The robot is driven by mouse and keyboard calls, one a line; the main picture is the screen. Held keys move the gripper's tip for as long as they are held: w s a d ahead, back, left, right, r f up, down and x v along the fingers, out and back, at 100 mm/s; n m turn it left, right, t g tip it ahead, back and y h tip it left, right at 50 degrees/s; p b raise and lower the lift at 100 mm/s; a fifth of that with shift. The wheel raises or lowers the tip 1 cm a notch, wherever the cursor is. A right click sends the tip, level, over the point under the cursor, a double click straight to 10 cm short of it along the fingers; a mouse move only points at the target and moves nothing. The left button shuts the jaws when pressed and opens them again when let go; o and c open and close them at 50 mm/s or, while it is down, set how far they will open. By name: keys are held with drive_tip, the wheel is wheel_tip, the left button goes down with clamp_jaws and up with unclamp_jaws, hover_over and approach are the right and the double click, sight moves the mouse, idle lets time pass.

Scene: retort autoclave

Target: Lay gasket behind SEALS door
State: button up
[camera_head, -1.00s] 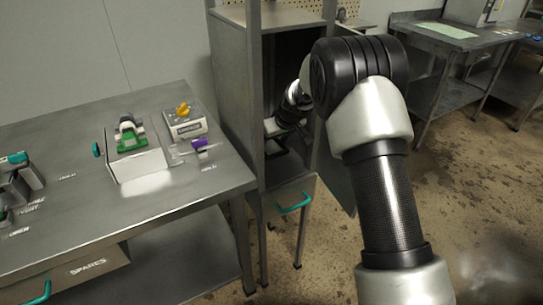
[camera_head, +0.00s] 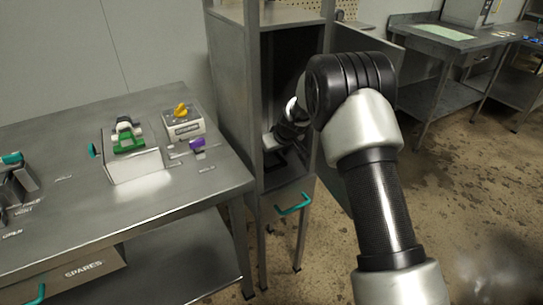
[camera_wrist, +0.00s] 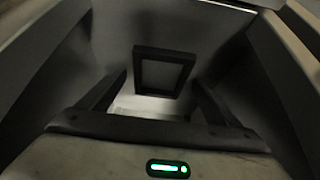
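A dark square frame, which looks like the gasket (camera_wrist: 137,75), lies ahead of my fingertips in the wrist view, inside a dim compartment. My gripper (camera_wrist: 160,78) has its two dark fingers spread, one to each side of the frame. They look open, though contact at the right fingertip is hard to judge. In the head view my gripper (camera_head: 275,148) reaches into the tall metal cabinet (camera_head: 233,100); its fingers are mostly lost in shadow. The cabinet door (camera_head: 360,190) stands swung open on the right, partly behind my arm. No SEALS lettering is readable.
A metal bench (camera_head: 70,215) at left carries a box with a green clamp (camera_head: 128,140), a box with a yellow knob (camera_head: 181,110) and a purple-handled part (camera_head: 197,144). A teal handle (camera_head: 293,204) juts from the cabinet's lower front. Compartment walls are close around my gripper.

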drive_tip(key=shift+r+p, duration=0.3)
drive_tip(key=shift+r, duration=0.05)
drive_tip(key=s+d+r+m+h+p, duration=0.1)
drive_tip(key=s+d+r, duration=0.4)
drive_tip(key=s+r, duration=0.65)
drive_tip(key=s+d+r+m+p, duration=0.1)
drive_tip(key=s+d+r, duration=0.6)
drive_tip(key=r, duration=0.7)
drive_tip(key=s+d+r+m+h, duration=0.1)
drive_tip(key=s+d, duration=0.3)
drive_tip(key=s, duration=0.8)
drive_tip(key=s+d+r+m+h, duration=0.1)
drive_tip(key=s+d+m, duration=0.2)
drive_tip(key=s, duration=0.8)
drive_tip(key=shift+s+d+r+m+t, duration=0.25)
drive_tip(key=shift+s+d+m+t, duration=0.1)
drive_tip(key=shift+d+m, duration=0.1)
